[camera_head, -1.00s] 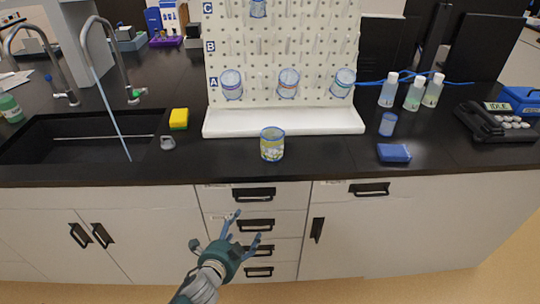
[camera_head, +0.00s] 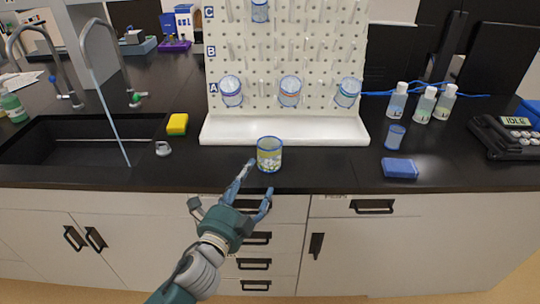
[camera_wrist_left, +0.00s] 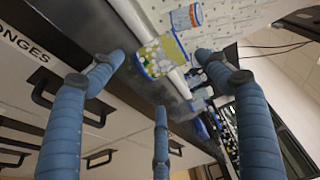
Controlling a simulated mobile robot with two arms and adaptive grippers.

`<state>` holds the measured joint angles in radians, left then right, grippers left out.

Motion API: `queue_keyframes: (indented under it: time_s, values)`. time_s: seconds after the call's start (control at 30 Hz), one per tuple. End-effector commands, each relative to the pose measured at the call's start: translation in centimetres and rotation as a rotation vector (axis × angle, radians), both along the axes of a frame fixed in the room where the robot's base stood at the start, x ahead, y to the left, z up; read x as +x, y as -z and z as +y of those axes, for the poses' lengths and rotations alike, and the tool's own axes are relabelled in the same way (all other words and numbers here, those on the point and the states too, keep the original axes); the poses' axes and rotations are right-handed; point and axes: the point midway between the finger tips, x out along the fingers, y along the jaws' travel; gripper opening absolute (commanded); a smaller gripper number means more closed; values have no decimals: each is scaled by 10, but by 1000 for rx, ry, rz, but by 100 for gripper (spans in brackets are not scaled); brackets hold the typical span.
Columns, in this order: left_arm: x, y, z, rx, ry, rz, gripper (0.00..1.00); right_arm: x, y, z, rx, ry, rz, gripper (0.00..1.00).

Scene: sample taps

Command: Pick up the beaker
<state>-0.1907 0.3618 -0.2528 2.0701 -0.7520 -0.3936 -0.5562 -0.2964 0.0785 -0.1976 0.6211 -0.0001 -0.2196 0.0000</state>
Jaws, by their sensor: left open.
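The beaker (camera_head: 269,154) stands upright on the black counter, in front of the pegboard's white base. It is clear with a blue rim and holds something yellow, green and white. In the left wrist view the beaker (camera_wrist_left: 160,56) appears ahead, between and beyond the spread fingers. My left gripper (camera_head: 255,180) is open and empty, just in front of and below the beaker, near the counter's front edge. Its blue fingers also show in the left wrist view (camera_wrist_left: 160,75). They do not appear to touch the beaker. My right gripper is not in view.
A pegboard (camera_head: 285,50) with several hung beakers stands behind. Left are a sink (camera_head: 70,145), its running tap and a yellow sponge (camera_head: 177,124). Right are a blue sponge (camera_head: 399,168), a small blue-tinted container (camera_head: 395,137) and bottles (camera_head: 425,105). Counter beside the beaker is clear.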

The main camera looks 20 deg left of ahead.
Motion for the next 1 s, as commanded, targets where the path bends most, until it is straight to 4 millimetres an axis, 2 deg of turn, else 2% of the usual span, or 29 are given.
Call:
queue_keyframes:
  time_s: [0.2,0.3,0.47,0.8,1.0]
  values:
    - [40,-3,-2,-1,-1,-1,76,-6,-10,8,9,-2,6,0]
    - [52,-2,-4,-2,0,-1,76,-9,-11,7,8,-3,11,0]
    - [62,0,-5,-2,1,0,76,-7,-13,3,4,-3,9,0]
    - [107,3,-12,-2,0,0,76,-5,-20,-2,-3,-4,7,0]
    - [111,4,-12,-2,1,1,76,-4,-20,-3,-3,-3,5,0]
